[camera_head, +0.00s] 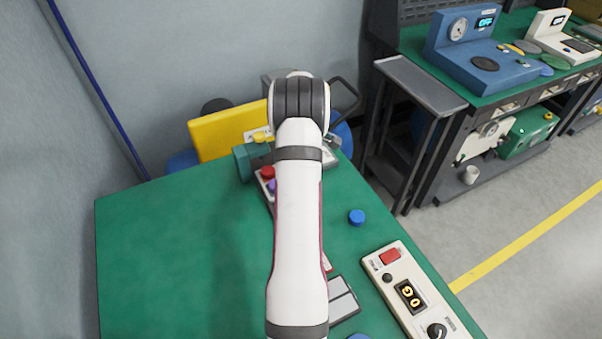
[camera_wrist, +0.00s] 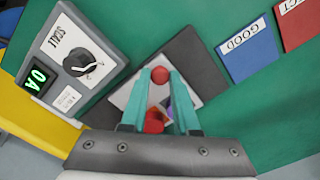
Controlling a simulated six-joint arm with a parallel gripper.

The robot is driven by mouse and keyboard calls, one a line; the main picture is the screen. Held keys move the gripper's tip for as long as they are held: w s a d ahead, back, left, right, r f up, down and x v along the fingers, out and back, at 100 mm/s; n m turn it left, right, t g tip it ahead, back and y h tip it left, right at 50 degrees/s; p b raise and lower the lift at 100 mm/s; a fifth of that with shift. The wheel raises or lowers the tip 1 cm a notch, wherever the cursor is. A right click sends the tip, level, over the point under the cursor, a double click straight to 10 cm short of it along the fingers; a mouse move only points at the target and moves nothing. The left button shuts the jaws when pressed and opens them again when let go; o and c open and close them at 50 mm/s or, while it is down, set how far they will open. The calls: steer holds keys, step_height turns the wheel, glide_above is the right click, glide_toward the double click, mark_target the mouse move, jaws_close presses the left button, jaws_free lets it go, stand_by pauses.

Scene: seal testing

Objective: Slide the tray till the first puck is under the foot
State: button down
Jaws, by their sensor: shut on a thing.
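The tray (camera_wrist: 125,95) is a pale plate in a dark grey channel in the wrist view. A red round piece (camera_wrist: 160,75) sits between the teal fingertips of my gripper (camera_wrist: 160,80), which is shut on it. A second red piece (camera_wrist: 154,121) and a purple piece (camera_wrist: 170,113) show nearer the wrist, between the fingers. In the head view, a red puck (camera_head: 267,172) and a purple puck (camera_head: 272,185) show at the left edge of my arm, which hides much of the tray. I cannot make out the foot in either view.
A grey box with a knob (camera_wrist: 78,62) stands beside the tray. A blue GOOD card (camera_wrist: 248,50) and a red card (camera_wrist: 297,22) lie on the green table. The table's left is clear.

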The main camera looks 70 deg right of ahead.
steer(key=shift+w+d, duration=1.6)
steer(key=c, duration=0.7)
jaws_free()
steer(key=shift+o, duration=0.2)
step_height(320, 180, up, 16)
